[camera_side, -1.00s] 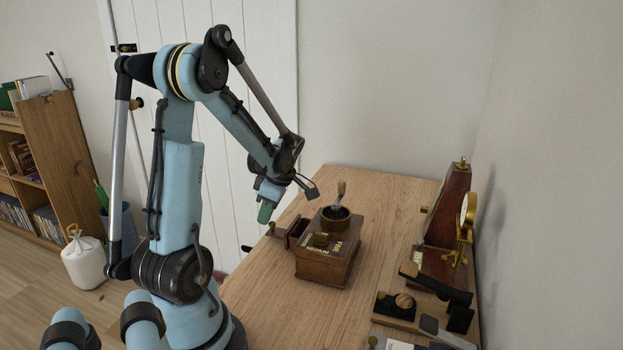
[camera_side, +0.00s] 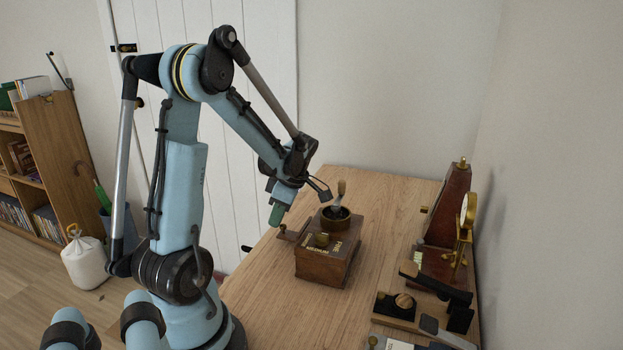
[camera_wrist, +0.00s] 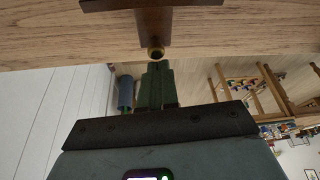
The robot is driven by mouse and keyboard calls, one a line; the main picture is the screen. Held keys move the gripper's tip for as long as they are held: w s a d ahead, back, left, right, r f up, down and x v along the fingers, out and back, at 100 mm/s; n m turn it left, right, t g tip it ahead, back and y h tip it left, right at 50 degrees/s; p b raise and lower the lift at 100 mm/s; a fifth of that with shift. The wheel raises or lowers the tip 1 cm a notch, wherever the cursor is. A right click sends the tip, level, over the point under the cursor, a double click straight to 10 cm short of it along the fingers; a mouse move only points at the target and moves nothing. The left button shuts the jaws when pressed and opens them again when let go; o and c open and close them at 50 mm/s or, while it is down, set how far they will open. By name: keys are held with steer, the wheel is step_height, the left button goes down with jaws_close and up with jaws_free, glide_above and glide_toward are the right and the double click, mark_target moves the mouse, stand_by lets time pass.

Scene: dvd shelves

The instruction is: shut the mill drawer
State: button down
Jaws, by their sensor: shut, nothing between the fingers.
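My gripper (camera_side: 275,219) is shut and empty, pointing down beside the knob end of the drawer. In the wrist view, the green fingertips (camera_wrist: 157,68) are right up at the brass knob (camera_wrist: 155,53), below the brown drawer (camera_wrist: 154,25). I cannot tell whether they touch it. The mill's far side is hidden.
On the right of the wooden table (camera_side: 395,205) stand a tall brown metronome (camera_side: 449,207) and a brass-framed round piece (camera_side: 466,215). The table between is clear.

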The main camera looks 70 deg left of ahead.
steer(key=s+a, duration=0.1)
steer(key=s+a+r, duration=0.1)
steer(key=s, duration=0.1)
steer(key=shift+s+a+r, duration=0.1)
steer(key=shift+a+r, duration=0.05)
steer(key=shift+r, duration=0.05)
steer(key=c, duration=1.8)
jaws_free()
steer(key=v, duration=0.9)
steer(key=shift+c, duration=0.2)
steer(key=shift+o, duration=1.1)
steer(key=shift+r, duration=0.15)
steer(key=o, duration=0.5)
steer(key=shift+w+d+r+n+t+h, duration=0.25)
steer(key=shift+w+d+n+t+h, duration=0.15)
steer(key=shift+n+t+h, duration=0.35)
steer(key=shift+o, duration=0.2)
steer(key=shift+w+d+r+n+t+h, duration=0.2)
steer(key=shift+w+r+n+t+h, duration=0.15)
steer(key=shift+n+t, duration=0.25)
steer(key=shift+t, duration=0.25)
step_height(320, 180, down, 12)
steer(key=shift+w, duration=0.1)
